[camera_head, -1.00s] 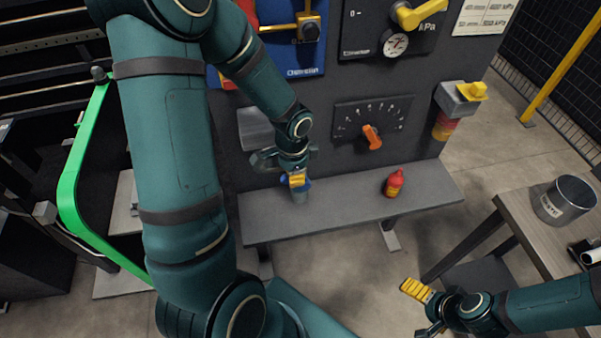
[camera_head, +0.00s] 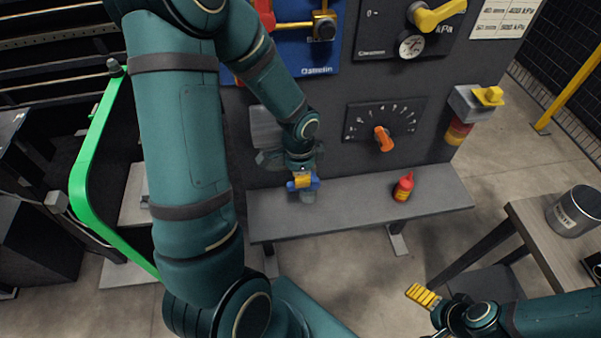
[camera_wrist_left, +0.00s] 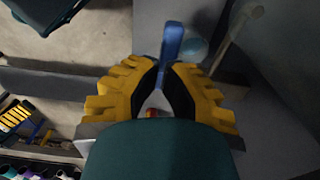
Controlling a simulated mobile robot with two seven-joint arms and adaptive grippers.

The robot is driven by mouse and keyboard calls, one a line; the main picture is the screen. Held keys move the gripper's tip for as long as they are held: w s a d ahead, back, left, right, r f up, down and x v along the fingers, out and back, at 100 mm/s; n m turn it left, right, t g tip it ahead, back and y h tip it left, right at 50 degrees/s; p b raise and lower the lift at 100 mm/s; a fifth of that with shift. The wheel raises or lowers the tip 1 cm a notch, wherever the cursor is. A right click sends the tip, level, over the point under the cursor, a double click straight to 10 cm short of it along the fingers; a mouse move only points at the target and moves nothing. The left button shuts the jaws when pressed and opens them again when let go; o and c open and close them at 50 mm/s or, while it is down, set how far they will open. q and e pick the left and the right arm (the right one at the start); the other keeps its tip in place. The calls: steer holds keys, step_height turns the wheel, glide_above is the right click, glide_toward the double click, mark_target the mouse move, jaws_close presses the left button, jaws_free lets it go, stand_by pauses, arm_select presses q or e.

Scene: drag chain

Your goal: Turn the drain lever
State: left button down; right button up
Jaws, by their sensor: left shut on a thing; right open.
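The drain lever, a blue handle (camera_head: 315,183), shows low on the dark panel, just above the grey bench. My left gripper (camera_head: 303,180) reaches down to it from above and is shut on it. In the left wrist view, the blue lever (camera_wrist_left: 172,42) runs up from between the yellow finger pads of my left gripper (camera_wrist_left: 164,72). The pads hide its lower part. A pale grey outlet (camera_head: 307,196) shows dimly beneath the lever. My right gripper (camera_head: 430,300) is open and empty at the lower right, far from the lever.
An orange dial knob (camera_head: 384,139) sticks out of the panel above. A table (camera_head: 540,225) with a metal pot (camera_head: 574,212) stands right. A green frame (camera_head: 84,190) rises left.

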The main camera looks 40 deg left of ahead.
arm_select(q)
step_height(320, 180, up, 12)
steer(key=shift+s, duration=0.15)
stand_by(0.3)
steer(key=shift+a, duration=0.1)
stand_by(0.3)
